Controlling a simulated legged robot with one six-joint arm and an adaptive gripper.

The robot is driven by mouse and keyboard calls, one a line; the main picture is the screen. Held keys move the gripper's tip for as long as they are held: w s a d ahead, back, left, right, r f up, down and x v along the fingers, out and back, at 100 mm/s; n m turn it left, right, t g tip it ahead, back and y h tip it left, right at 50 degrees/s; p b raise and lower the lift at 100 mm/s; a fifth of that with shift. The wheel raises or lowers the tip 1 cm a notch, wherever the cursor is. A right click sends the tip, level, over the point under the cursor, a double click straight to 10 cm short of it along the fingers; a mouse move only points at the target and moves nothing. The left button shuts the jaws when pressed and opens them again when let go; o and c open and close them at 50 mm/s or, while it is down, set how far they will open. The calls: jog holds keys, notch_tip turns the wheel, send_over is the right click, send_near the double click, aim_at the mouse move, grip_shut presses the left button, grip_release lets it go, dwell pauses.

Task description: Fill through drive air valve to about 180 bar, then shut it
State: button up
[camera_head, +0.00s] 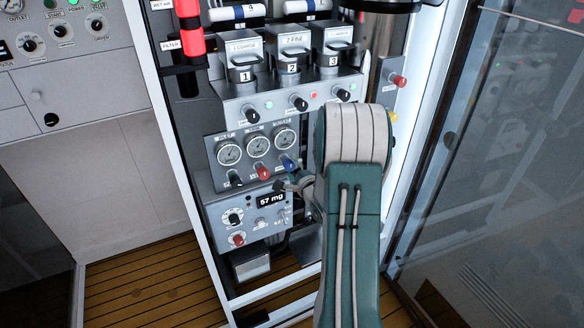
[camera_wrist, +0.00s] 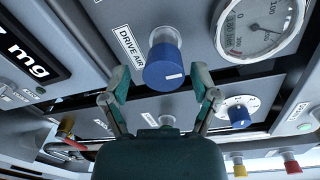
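The drive air valve is a blue knob (camera_wrist: 164,66) on a silver stem, beside the label "DRIVE AIR" in the wrist view. It also shows in the head view (camera_head: 288,165) at the right of the gauge panel. My gripper (camera_wrist: 160,77) is open, with one green fingertip on each side of the blue knob. Gaps show between the fingertips and the knob. A round gauge (camera_wrist: 256,27) with a white dial is partly cut off at the top right; its needle cannot be read surely. In the head view my arm hides part of the panel's right side.
Three gauges (camera_head: 258,145) sit above black, red and blue knobs. A display (camera_head: 270,199) below reads "57 mg". Another blue knob (camera_wrist: 239,116) is on the lower panel, right of my gripper. Three labelled canisters (camera_head: 288,62) stand above; a glass door (camera_head: 490,170) is at right.

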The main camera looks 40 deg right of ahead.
jog(key=shift+s+a+r, duration=0.1)
jog(key=shift+s+a, duration=0.05)
jog(key=shift+a, duration=0.05)
jog(key=v, duration=1.1)
jog(key=shift+s, duration=0.25)
dwell(1.1)
jog(key=w+a+r+n+g, duration=0.2)
jog(key=a+r+n+g, duration=0.4)
jog(key=a+r+n, duration=0.5)
jog(key=s+a+r+n+g+y, duration=0.1)
jog(key=s+a+n+g+y, duration=0.1)
jog(key=s+a+n, duration=0.4)
jog(key=s+a+r+n+g+y, duration=0.2)
jog(key=s+a+n, duration=0.5)
jog(key=s+a, duration=0.4)
jog(key=shift+a+r+g, duration=0.35)
jog(key=shift+a+g, duration=0.35)
jog(key=shift+a, duration=0.25)
